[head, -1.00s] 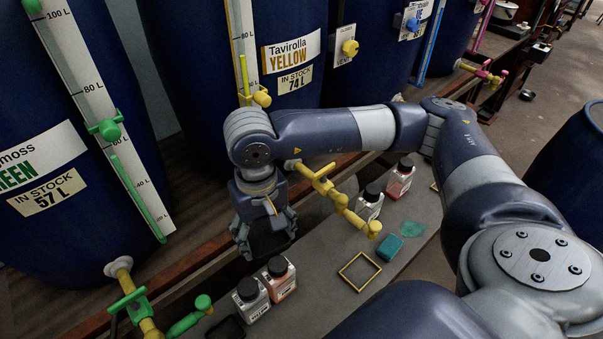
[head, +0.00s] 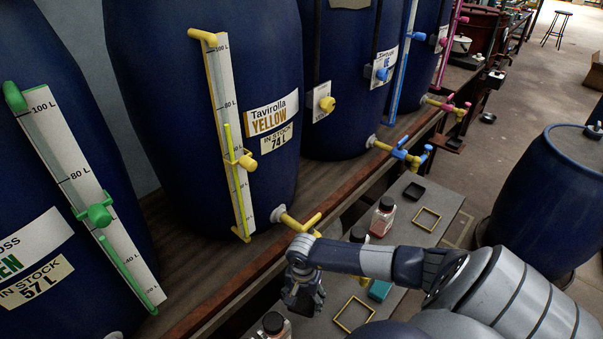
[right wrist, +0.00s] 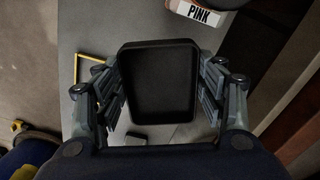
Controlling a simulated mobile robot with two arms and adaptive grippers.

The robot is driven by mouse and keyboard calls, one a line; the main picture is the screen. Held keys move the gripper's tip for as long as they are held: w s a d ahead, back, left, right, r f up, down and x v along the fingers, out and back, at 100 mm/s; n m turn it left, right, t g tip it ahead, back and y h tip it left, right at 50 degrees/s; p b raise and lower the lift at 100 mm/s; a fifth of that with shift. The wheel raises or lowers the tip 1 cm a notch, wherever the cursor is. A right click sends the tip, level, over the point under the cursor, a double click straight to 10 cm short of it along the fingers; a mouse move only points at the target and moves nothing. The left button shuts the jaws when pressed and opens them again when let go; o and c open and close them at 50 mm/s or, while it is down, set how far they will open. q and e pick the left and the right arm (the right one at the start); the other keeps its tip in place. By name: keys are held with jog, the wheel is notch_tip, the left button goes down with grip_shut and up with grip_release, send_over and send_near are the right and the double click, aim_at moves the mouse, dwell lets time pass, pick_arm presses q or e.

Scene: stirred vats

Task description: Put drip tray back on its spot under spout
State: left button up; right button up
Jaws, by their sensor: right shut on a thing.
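My right gripper (head: 303,298) is shut on a black drip tray, held above the grey bench below the yellow vat. In the right wrist view the tray (right wrist: 160,82) is a shallow, rounded rectangle between the two sets of fingers. In the head view the gripper largely hides it. The yellow spout (head: 300,223) is just above and behind the gripper, partly covered by my arm. An empty yellow square outline (head: 354,314) lies on the bench just right of the gripper; part of one (right wrist: 90,68) shows left of the tray in the wrist view. My left gripper is out of view.
Another outline (head: 427,219) and a black tray (head: 413,191) lie farther along the bench. A red-labelled bottle (head: 383,217), a teal sponge (head: 380,290) and a dark-capped bottle (head: 274,323) stand near my right arm. A pink-labelled bottle (right wrist: 198,12) is beyond the held tray.

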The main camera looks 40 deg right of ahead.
aim_at(301, 304)
jog(key=f, duration=0.1)
jog(key=f+b, duration=0.1)
jog(key=f, duration=0.3)
jog(key=shift+w+a+f+b, duration=0.2)
jog(key=shift+a+b, duration=0.1)
jog(key=shift+b, duration=0.1)
notch_tip(301, 304, down, 5)
jog(key=b, duration=0.3)
jog(key=shift+b, duration=0.35)
jog(key=shift+f+b, duration=0.65)
jog(key=shift+f, duration=0.25)
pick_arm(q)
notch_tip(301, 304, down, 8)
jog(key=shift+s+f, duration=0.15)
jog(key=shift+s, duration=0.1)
pick_arm(e)
jog(key=shift+f, duration=0.15)
pick_arm(q)
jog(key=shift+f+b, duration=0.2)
jog(key=shift+b, duration=0.1)
pick_arm(e)
jog(key=shift+f, duration=0.2)
